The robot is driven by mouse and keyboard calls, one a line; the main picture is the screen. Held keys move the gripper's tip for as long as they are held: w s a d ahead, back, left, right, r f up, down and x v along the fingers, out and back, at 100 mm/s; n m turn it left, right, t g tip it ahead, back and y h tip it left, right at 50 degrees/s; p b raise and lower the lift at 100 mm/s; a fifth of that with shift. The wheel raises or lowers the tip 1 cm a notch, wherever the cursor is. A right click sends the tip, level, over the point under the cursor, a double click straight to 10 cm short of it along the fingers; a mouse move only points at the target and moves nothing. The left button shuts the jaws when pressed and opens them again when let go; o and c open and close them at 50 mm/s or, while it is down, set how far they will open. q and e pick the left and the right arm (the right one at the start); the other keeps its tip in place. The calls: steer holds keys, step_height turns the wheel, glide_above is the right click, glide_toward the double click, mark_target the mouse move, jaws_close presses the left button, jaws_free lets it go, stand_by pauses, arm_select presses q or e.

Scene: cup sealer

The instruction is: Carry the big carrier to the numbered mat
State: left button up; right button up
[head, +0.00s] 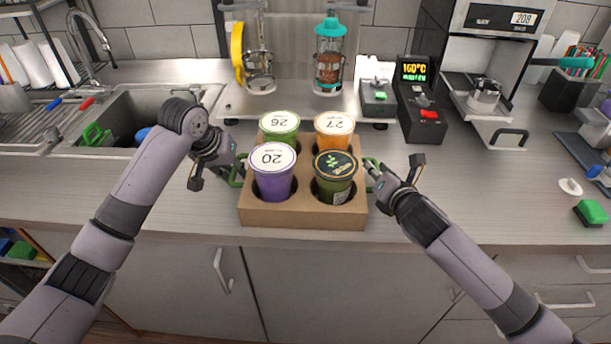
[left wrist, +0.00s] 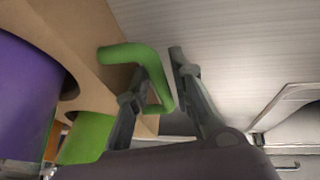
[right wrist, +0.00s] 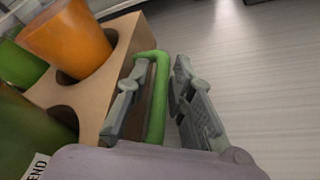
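The big carrier (head: 300,215) is a brown cardboard holder on the counter, with a green handle on each side. It holds a purple cup (head: 273,185) lidded 20, a green cup (head: 279,124) lidded 26, an orange cup (head: 334,128) lidded 27 and a dark green cup (head: 335,175). My left gripper (head: 238,170) is at the left handle (left wrist: 130,54), which lies between its parted fingers. My right gripper (head: 374,172) is at the right handle (right wrist: 159,95), between its parted fingers, with a gap on one side. I cannot make out a numbered mat.
The sealing stand (head: 290,100) is close behind the carrier. A control box (head: 418,100) and a coffee machine (head: 490,90) stand to the right. A sink (head: 125,115) is at left. The front counter right of my right gripper is fairly clear, with a green sponge (head: 591,212) farther right.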

arm_select(q)
jaws_close()
arm_select(e)
jaws_close()
arm_select(q)
steer(key=shift+w+r, duration=0.1)
steer(key=shift+r, duration=0.2)
arm_select(e)
steer(key=shift+r, duration=0.3)
arm_select(q)
steer(key=shift+w, duration=0.1)
arm_select(e)
steer(key=shift+w, duration=0.15)
